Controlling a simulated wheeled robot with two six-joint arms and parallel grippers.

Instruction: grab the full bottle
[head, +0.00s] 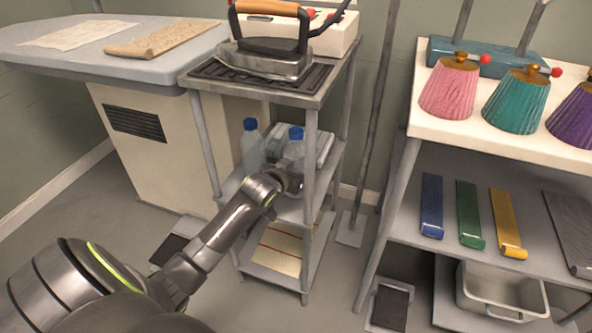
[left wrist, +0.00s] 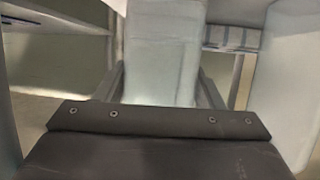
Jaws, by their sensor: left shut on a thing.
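Two clear bottles with blue caps stand on the middle shelf of the metal cart, a left bottle (head: 252,148) and a right bottle (head: 294,150). My left gripper (head: 291,180) reaches into the shelf at the right bottle, and its wrist hides that bottle's lower part. In the left wrist view, a pale, translucent bottle body (left wrist: 163,55) stands between the two fingers, and my left gripper (left wrist: 165,85) is shut on it. The water level in either bottle is hard to make out. My right gripper is not in view.
The cart's posts (head: 311,150) stand close around my left wrist. An iron (head: 268,50) rests on the cart's top. A pale box (head: 320,147) lies behind the bottles. An ironing board (head: 110,55) is at left; a rack with coloured cloth-covered cones (head: 450,85) is at right.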

